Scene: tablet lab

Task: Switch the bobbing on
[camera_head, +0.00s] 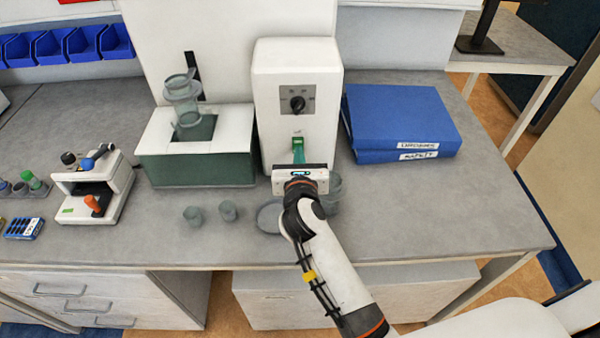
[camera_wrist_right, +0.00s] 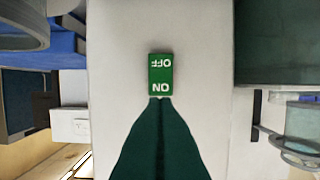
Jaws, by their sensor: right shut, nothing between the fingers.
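The tester has a tall white housing (camera_head: 297,75) with a dark dial (camera_head: 297,104) and a small green switch (camera_head: 298,141) low on its front. In the right wrist view the switch (camera_wrist_right: 160,72) reads OFF and ON, upside down. My right gripper (camera_head: 298,155) is shut and empty in front of the housing. Its green fingertips (camera_wrist_right: 160,100) meet the ON end of the switch in the picture; I cannot tell whether they touch or press it. A glass basket (camera_head: 182,90) hangs at the green-walled bath (camera_head: 200,168) left of the housing. My left gripper is out of view.
Blue binders (camera_head: 405,122) lie right of the housing. Small glass beakers (camera_head: 228,210) and a glass dish (camera_head: 269,217) stand at the front, near my right arm. The bench's right front is clear.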

